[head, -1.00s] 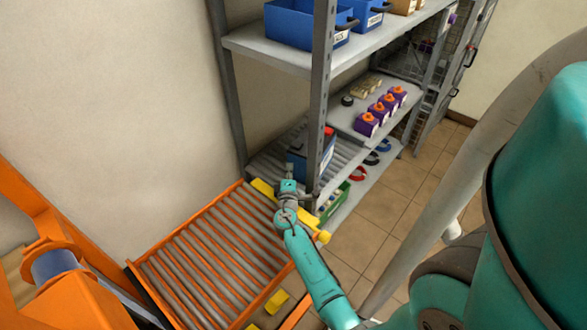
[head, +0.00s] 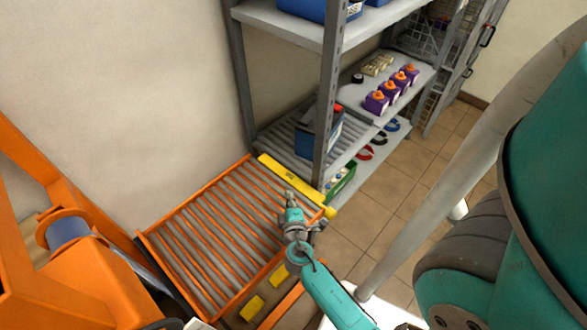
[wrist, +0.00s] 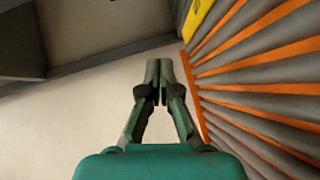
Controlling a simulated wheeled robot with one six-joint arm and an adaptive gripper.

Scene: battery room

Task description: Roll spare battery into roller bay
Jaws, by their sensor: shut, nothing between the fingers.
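The spare battery (head: 306,143), dark blue with a red cap, stands upright on the grey roller bay (head: 276,141) of the shelf. The shelf's front post hides part of it. My gripper (head: 290,197) is shut and empty, above the right part of the orange roller table (head: 205,234). It is apart from the battery, on the near side of the yellow bar (head: 283,176). The wrist view shows the closed fingers (wrist: 158,72) with nothing between them; the battery is not in that view.
The grey post (head: 327,105) stands at the shelf's front corner. A green crate (head: 341,184) sits low beside the post. Yellow blocks (head: 252,307) lie at the table's near edge.

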